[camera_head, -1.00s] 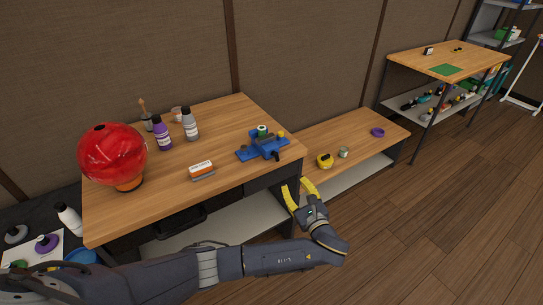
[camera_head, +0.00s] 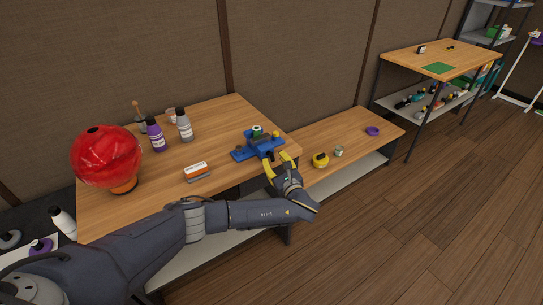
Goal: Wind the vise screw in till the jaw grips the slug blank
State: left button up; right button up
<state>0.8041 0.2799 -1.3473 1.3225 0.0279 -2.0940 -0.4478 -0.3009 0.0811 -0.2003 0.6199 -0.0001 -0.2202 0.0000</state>
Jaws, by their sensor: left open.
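A blue vise (camera_head: 245,153) sits on the wooden workbench near its right front corner. A small green and white round piece (camera_head: 257,131) shows at the vise; I cannot tell for sure whether it is the slug blank. A yellow part shows at the vise's right end. The vise's screw and handle at the front are partly hidden by my gripper. My left gripper (camera_head: 277,167) has yellow fingers, is open, and is at the bench's front edge, right in front of the vise. I cannot tell whether it touches the screw handle. My right gripper is not in view.
A red ball (camera_head: 107,156) on an orange stand is at the bench's left. Purple (camera_head: 156,137) and grey (camera_head: 184,127) bottles stand at the back. An orange and white box (camera_head: 196,171) lies mid-bench. The lower bench holds a yellow tape measure (camera_head: 320,160) and a purple ring (camera_head: 373,131).

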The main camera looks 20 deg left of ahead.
aim_at(272, 157)
pick_arm(q)
jog(key=shift+x, duration=1.75)
grip_shut()
